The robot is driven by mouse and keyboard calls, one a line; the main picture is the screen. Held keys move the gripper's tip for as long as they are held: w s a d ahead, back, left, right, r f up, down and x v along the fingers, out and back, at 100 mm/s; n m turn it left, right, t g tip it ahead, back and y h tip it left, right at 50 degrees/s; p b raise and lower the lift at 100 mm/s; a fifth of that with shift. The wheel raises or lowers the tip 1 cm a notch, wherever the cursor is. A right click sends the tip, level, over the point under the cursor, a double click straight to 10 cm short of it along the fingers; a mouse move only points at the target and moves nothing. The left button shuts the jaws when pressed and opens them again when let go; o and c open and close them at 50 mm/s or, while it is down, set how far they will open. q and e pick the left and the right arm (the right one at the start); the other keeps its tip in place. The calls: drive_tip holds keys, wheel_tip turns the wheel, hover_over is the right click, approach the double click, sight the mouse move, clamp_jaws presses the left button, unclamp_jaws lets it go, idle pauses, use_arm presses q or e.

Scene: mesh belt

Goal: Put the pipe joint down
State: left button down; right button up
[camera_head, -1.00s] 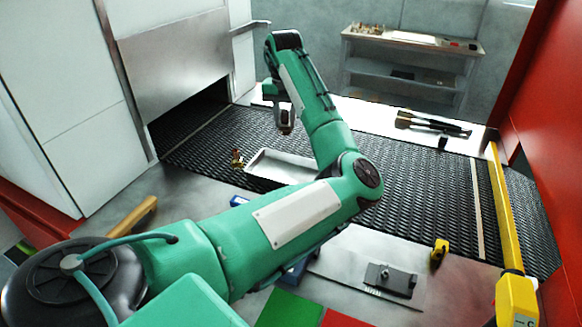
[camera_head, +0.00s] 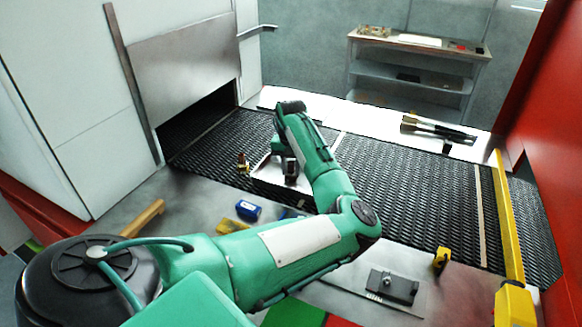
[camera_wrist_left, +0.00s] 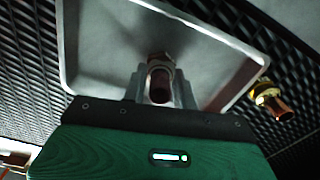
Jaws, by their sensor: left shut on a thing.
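My left gripper (camera_head: 291,178) is over the shallow metal tray (camera_head: 265,175) on the black mesh belt. In the left wrist view its two fingers (camera_wrist_left: 160,90) are shut on a copper and brass pipe joint (camera_wrist_left: 160,74). The tray (camera_wrist_left: 100,50) lies behind the held joint in that view; I cannot tell whether the joint touches the tray floor. A second brass and copper joint (camera_wrist_left: 270,97) lies on the belt just outside the tray; it also shows in the head view (camera_head: 243,163). My right gripper is not in view.
A blue object (camera_head: 248,210) and a yellow one lie on the near metal ledge. A dark block (camera_head: 391,285) and a yellow tape measure (camera_head: 441,258) are at the near right. Brushes (camera_head: 438,128) lie on the far ledge. The belt right of my arm is clear.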

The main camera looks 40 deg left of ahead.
sight(291, 163)
use_arm(q)
drive_tip(key=c, duration=1.1)
unclamp_jaws()
drive_tip(key=shift+f, duration=0.1)
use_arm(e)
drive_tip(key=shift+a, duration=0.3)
use_arm(q)
wheel_tip(291, 163, up, 12)
drive_tip(key=shift+f+b, duration=0.2)
drive_tip(key=shift+b, duration=1)
drive_tip(key=shift+r, duration=0.4)
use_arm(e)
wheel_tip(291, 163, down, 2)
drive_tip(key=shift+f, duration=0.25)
